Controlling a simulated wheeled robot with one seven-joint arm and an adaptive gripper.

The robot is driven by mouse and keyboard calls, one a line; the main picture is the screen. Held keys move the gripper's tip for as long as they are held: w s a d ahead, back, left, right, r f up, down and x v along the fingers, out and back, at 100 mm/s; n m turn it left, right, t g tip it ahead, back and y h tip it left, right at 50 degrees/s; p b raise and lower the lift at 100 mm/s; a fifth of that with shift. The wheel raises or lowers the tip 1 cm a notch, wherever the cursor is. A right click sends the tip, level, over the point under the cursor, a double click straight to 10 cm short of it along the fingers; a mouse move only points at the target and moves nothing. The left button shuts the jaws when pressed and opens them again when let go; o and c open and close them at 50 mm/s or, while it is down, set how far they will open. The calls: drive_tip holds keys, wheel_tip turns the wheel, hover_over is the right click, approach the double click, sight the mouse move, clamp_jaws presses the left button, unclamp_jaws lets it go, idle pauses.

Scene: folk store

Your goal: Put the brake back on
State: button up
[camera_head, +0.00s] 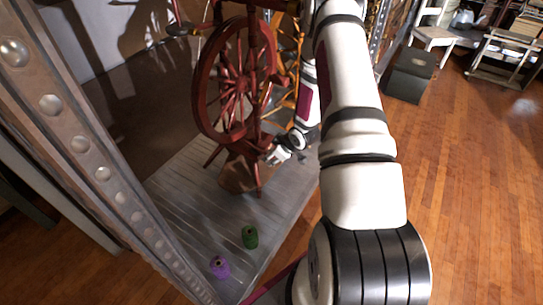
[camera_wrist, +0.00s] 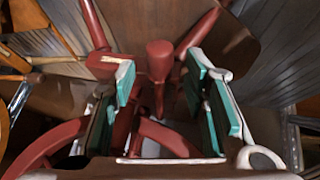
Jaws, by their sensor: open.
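A dark red spinning wheel (camera_head: 232,85) stands upright on a grey slatted platform (camera_head: 180,185). My gripper (camera_head: 278,156) is low at the right side of its frame, near a brown wooden panel (camera_head: 240,172) at its base. In the wrist view my gripper (camera_wrist: 160,78) is open, its teal pads apart on either side of a red wooden post with a rounded end (camera_wrist: 159,50). Contact with the post cannot be told. The curved red wheel rim (camera_wrist: 45,148) passes below at the left. I cannot tell which part is the brake.
A green spool (camera_head: 250,236) and a purple spool (camera_head: 219,267) stand at the platform's front. An orange-yellow wooden wheel (camera_head: 288,75) stands close behind the red one. A studded beam (camera_head: 103,174) runs along the left. The wooden floor (camera_head: 460,170) at the right is largely clear.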

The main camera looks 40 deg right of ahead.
drive_tip(key=v, duration=1)
drive_tip(key=shift+f, duration=0.1)
idle(0.4)
